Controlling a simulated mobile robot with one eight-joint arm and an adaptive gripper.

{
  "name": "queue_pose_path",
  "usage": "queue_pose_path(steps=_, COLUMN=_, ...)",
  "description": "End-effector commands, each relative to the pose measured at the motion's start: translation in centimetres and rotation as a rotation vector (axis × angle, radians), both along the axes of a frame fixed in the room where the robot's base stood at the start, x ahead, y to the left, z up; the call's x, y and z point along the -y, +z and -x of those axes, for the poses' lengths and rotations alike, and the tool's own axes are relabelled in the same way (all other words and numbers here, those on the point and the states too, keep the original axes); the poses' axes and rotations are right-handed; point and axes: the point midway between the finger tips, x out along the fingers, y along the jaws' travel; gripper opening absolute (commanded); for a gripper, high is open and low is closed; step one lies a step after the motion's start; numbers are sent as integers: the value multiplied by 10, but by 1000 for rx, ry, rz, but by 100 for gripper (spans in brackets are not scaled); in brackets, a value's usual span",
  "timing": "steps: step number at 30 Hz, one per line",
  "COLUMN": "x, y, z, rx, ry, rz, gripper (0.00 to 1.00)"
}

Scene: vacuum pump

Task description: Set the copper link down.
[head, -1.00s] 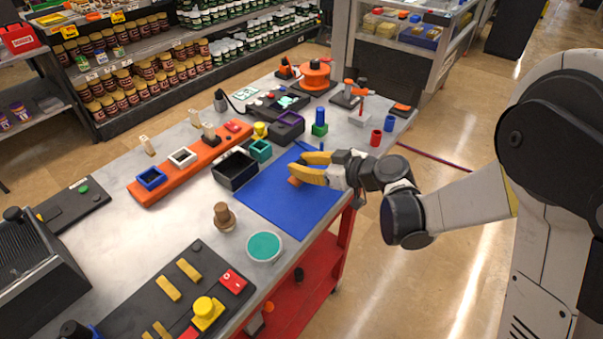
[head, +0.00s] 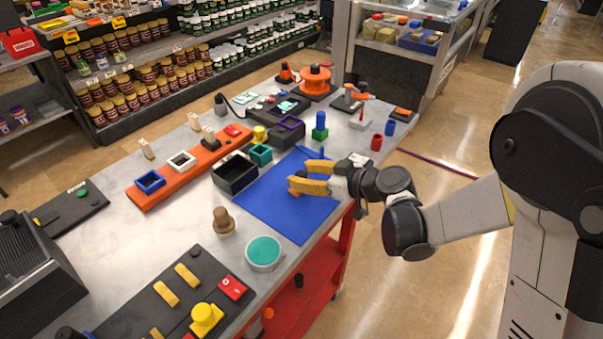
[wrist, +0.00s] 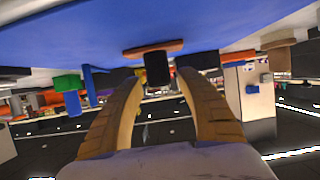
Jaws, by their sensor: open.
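The copper link (head: 294,194) is a small copper-brown piece at the blue mat (head: 268,205), partly hidden by a finger in the head view. In the wrist view, which looks upside down, the copper link (wrist: 153,49) lies flat against the blue mat (wrist: 90,30). My gripper (head: 299,176) has yellow fingers and is over the mat's right part. In the wrist view my gripper (wrist: 161,80) is open, its fingertips apart and short of the link. A dark block (wrist: 157,69) shows between the fingertips, against or in front of the link; I cannot tell which.
A black open box (head: 235,174) and a teal box (head: 260,154) stand left of the mat. A green and blue part (head: 320,128) and a red cylinder (head: 376,142) stand behind. A tan peg (head: 223,221) and teal-topped dish (head: 264,252) stand in front.

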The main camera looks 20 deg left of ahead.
Motion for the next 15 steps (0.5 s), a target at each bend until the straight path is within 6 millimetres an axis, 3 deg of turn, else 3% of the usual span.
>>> queue_pose_path(steps=9, x=62, y=30, z=24, rx=0, ry=-5, rz=0, gripper=45)
queue_pose_path(steps=15, x=89, y=41, z=36, rx=0, ry=-3, rz=0, gripper=45)
